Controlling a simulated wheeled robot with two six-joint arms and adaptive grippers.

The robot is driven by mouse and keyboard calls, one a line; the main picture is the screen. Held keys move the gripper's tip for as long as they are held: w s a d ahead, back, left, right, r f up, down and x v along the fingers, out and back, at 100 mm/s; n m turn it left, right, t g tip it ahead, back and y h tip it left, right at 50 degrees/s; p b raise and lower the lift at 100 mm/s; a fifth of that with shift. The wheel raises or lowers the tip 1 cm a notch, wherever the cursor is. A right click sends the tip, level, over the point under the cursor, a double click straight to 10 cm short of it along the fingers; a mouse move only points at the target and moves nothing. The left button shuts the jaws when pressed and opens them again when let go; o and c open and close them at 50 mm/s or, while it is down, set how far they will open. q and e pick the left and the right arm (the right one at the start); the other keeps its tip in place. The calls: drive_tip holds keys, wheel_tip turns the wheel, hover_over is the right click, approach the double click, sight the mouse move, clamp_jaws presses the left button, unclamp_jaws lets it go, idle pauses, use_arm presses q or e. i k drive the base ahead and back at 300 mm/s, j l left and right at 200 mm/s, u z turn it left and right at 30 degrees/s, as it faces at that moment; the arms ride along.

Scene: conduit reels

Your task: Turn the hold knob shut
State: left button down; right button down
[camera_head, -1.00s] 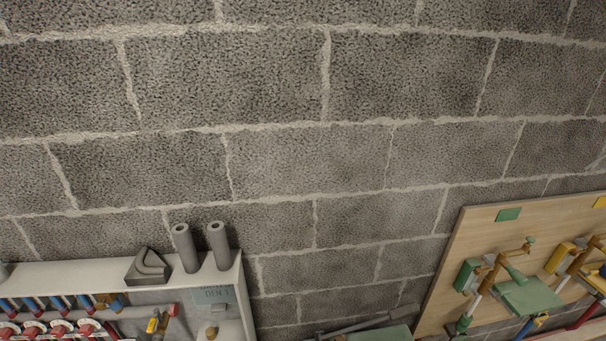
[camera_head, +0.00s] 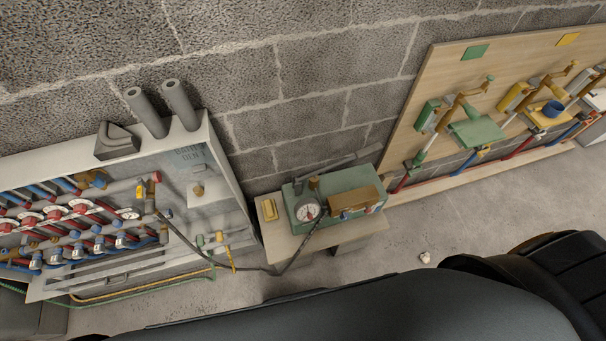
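A green test pump box (camera_head: 345,183) with a round white-faced gauge (camera_head: 308,209) stands on a small bench (camera_head: 275,238) right of the manifold cabinet. A brass-coloured block (camera_head: 354,199) sits at its front right, with small blue and red fittings below. A dark hose (camera_head: 278,272) runs from the pump to the cabinet. Neither gripper shows; dark parts of my own body fill the bottom of the view.
The white manifold cabinet (camera_head: 228,170) with red and blue pipes is at left, with grey tubes (camera_head: 147,112) on top. A yellow item (camera_head: 269,209) lies on the bench. A wooden board (camera_head: 424,103) with reels is at right. Bare floor (camera_head: 440,215) lies between.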

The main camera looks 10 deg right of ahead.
sight(343, 216)
drive_tip(key=z, duration=0.75)
drive_tip(key=k+l+z, duration=0.1)
drive_tip(key=l, duration=0.1)
